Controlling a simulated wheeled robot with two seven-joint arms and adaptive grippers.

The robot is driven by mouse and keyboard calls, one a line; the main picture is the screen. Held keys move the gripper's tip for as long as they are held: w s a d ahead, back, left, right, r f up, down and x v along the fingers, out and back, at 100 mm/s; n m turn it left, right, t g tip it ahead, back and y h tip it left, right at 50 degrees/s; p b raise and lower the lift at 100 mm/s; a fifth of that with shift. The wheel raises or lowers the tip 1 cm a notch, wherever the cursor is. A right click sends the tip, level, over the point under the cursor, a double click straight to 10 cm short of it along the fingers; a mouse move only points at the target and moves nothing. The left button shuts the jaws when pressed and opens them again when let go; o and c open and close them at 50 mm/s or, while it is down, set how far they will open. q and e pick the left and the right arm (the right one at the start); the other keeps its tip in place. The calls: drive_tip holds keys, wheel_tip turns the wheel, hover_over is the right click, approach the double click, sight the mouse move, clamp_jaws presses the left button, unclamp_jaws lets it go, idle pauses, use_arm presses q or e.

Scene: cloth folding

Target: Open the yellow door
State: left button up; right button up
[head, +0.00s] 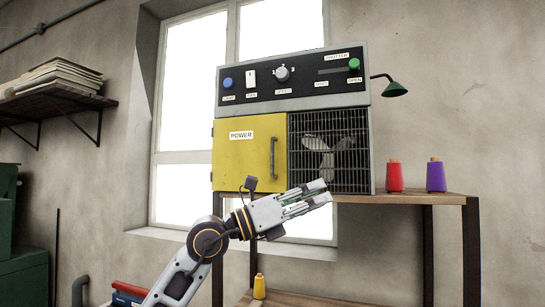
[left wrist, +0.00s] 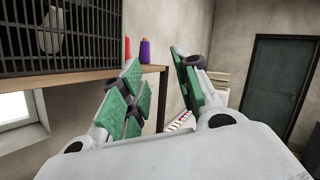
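The yellow door (head: 243,160) is on the left part of the grey machine's front and is closed. It has a white POWER label and a dark vertical handle (head: 272,158) near its right edge. My left gripper (head: 324,192) is in front of the machine, below the fan grille and to the right of the handle, not touching the door. In the left wrist view its green-padded fingers (left wrist: 155,82) stand apart with nothing between them. The door is not in the left wrist view. My right gripper is in neither view.
The machine stands on a wooden table (head: 419,197). A red spool (head: 394,177) and a purple spool (head: 436,177) stand to its right. A green lamp (head: 393,89) juts out from the machine's side. A yellow spool (head: 259,287) is lower down.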

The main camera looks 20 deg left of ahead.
use_arm(q)
drive_tip(key=w+a+r+n+t+y, duration=0.1)
drive_tip(key=w+a+r+t+y, duration=0.35)
drive_tip(key=a+y, duration=0.25)
drive_tip(key=n+t+y, duration=0.2)
drive_tip(key=n+y, duration=0.2)
drive_tip(key=y, duration=0.3)
approach(272, 154)
drive_tip(key=d+v, duration=0.1)
drive_tip(key=v, duration=0.2)
drive_tip(key=shift+s+a+r, duration=0.1)
drive_tip(key=shift+a+r, duration=0.05)
drive_tip(key=shift+a, duration=0.45)
drive_tip(key=p+x, duration=0.2)
drive_tip(key=x, duration=0.3)
drive_tip(key=p+x, duration=0.2)
drive_tip(key=x, duration=0.4)
drive_tip(key=shift+w, duration=0.2)
drive_tip(key=shift+f+p+x, duration=0.15)
drive_tip(key=shift+p+x, duration=0.1)
drive_tip(key=shift+x, duration=0.35)
drive_tip(key=shift+f+p+x, duration=0.15)
drive_tip(key=shift+p+x, duration=0.1)
drive_tip(key=shift+x, duration=0.4)
clamp_jaws()
